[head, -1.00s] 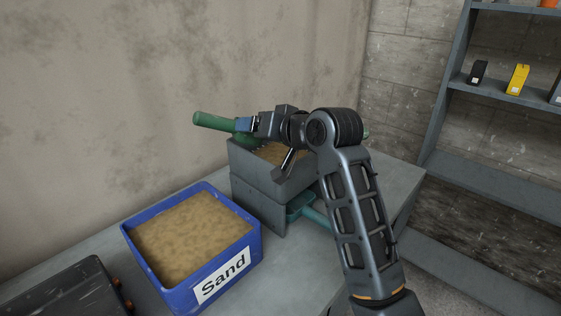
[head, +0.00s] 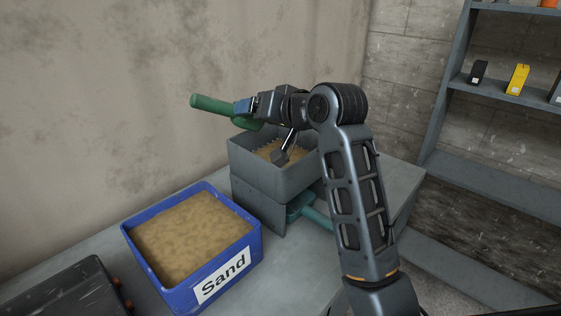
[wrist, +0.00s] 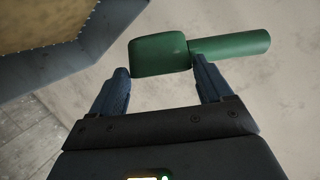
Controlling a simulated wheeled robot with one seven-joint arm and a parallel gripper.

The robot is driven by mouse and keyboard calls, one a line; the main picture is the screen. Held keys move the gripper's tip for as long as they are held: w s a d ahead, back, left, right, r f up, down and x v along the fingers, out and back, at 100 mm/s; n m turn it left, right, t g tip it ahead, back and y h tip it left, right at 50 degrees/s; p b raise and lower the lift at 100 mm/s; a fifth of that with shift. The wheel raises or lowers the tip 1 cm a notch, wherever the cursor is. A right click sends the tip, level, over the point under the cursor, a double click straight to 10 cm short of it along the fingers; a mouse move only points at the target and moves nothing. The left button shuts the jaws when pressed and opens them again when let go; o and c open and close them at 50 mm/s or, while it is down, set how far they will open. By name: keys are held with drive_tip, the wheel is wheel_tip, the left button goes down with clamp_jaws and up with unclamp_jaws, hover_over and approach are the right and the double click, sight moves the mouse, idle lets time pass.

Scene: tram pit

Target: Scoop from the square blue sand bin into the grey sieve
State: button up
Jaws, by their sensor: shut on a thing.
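A square blue bin (head: 163,268) labelled "Sand" stands on the table, filled with sand (head: 195,232). Behind it to the right stands the grey sieve (head: 262,178), a tall grey box with sand inside (head: 270,152). My gripper (head: 243,108) is above the sieve's back left edge and shut on a green scoop (head: 212,105), whose handle points left towards the wall. In the wrist view the green scoop (wrist: 228,46) lies across the fingertips, and a corner of the sieve (wrist: 85,45) shows at upper left. The inside of the scoop is hidden.
A teal tool (head: 303,208) lies on the table (head: 285,270) beside the sieve's right side. A dark case (head: 65,290) lies at the front left. The wall stands close behind. A shelf (head: 500,90) with small items is at the right.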

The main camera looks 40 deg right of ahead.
drive_tip(key=shift+r, duration=1.65)
drive_tip(key=n+g+h, duration=0.1)
drive_tip(key=n+h, duration=0.1)
drive_tip(key=n, duration=0.1)
drive_tip(key=shift+n+h, duration=0.3)
drive_tip(key=shift+n, duration=0.1)
drive_tip(key=shift+s, duration=0.1)
drive_tip(key=f+v, duration=0.1)
drive_tip(key=v, duration=0.9)
drive_tip(key=shift+s+d, duration=0.35)
drive_tip(key=shift+s, duration=0.05)
drive_tip(key=shift+r, duration=0.1)
